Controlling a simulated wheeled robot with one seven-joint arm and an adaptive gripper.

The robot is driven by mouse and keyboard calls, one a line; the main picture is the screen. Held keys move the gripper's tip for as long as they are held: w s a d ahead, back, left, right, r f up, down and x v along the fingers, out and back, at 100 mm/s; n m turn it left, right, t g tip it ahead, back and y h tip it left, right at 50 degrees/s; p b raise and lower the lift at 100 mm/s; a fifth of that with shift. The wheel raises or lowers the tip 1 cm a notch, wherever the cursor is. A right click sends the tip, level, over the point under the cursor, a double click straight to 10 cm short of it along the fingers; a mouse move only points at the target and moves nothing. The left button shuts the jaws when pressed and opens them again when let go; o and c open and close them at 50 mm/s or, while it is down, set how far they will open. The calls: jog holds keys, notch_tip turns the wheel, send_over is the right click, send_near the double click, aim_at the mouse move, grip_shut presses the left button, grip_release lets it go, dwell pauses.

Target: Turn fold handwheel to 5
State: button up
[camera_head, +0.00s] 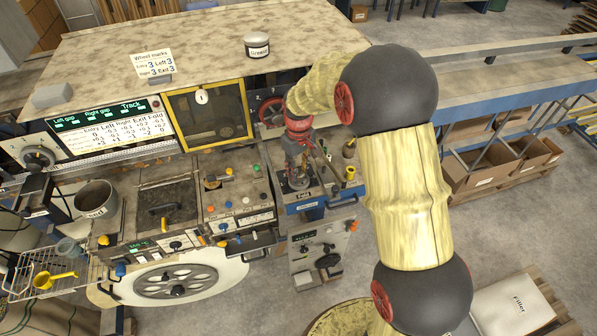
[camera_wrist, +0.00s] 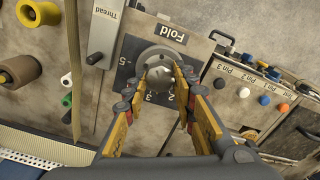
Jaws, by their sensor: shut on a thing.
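The fold handwheel (camera_wrist: 158,58) is a round grey metal knob on a panel under a black "Fold" label (camera_wrist: 172,33) in the wrist view. My gripper (camera_wrist: 163,76) has its two yellow-and-dark fingers on either side of the knob, shut on it. Number marks around 2 and 3 show on the wheel's near side between the fingers, partly covered. A "-5" mark is on the plate to the left and another 5 mark to the right. In the head view my gripper (camera_head: 298,178) reaches down to the panel by the "Fold" sign (camera_head: 304,195) and hides the wheel.
A "Thread" plate (camera_wrist: 102,38) and colored spools stand left of the wheel; pin knobs (camera_wrist: 243,92) sit to the right. In the head view are a readout screen (camera_head: 105,128), a "Wheel marks" note (camera_head: 152,64), a yellow-framed window (camera_head: 208,115) and a Grease tin (camera_head: 256,45).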

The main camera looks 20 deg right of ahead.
jog(key=m, duration=0.4)
jog(key=shift+m+b, duration=0.3)
jog(key=shift+b, duration=0.05)
jog(key=m, duration=0.4)
jog(key=shift+d+m, duration=0.1)
jog(key=shift+m, duration=0.2)
jog(key=m+b, duration=0.1)
jog(key=m, duration=0.8)
jog(key=shift+m, duration=0.3)
jog(key=o, duration=1.2)
jog(key=shift+c, duration=0.2)
jog(key=shift+r, duration=0.1)
notch_tip(320, 180, up, 12)
